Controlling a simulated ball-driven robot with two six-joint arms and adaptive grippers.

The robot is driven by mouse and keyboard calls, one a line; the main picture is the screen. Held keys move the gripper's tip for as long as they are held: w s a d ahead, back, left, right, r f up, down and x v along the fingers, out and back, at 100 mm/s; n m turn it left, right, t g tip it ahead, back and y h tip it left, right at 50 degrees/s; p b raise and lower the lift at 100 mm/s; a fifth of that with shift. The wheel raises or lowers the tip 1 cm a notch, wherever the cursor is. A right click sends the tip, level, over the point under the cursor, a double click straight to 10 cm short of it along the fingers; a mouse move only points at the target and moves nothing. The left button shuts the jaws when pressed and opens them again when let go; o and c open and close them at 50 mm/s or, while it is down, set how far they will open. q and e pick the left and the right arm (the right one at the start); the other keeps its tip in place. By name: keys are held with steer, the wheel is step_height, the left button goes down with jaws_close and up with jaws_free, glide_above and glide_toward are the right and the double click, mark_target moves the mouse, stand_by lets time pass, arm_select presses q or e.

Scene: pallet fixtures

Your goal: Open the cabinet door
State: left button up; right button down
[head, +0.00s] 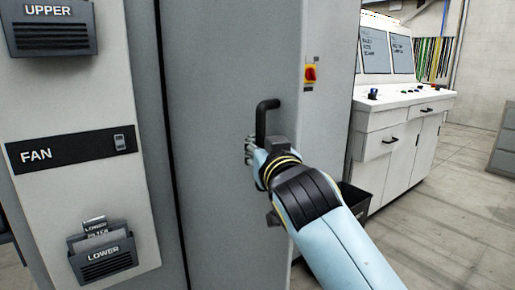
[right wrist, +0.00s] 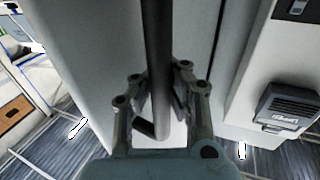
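The tall grey cabinet door (head: 215,190) fills the middle of the head view and looks closed along its dark left seam. Its black bar handle (head: 266,118) stands upright near the right edge; the lower part is hidden behind my gripper. My right gripper (head: 250,150) is at the handle's lower part. In the right wrist view, the handle (right wrist: 158,50) runs between the two fingers of the right gripper (right wrist: 159,78). The fingers stand on either side of it, with small gaps seeming to show, so the gripper looks open around the bar. My left gripper is out of view.
A white console (head: 405,145) and a dark bin (head: 354,197) stand to the right. A panel with a FAN label (head: 72,150) is at left. Open floor (head: 455,225) lies at right.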

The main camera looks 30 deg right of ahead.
steer(key=shift+s+a+f, duration=0.2)
steer(key=shift+a+f, duration=0.1)
steer(key=shift+f, duration=0.05)
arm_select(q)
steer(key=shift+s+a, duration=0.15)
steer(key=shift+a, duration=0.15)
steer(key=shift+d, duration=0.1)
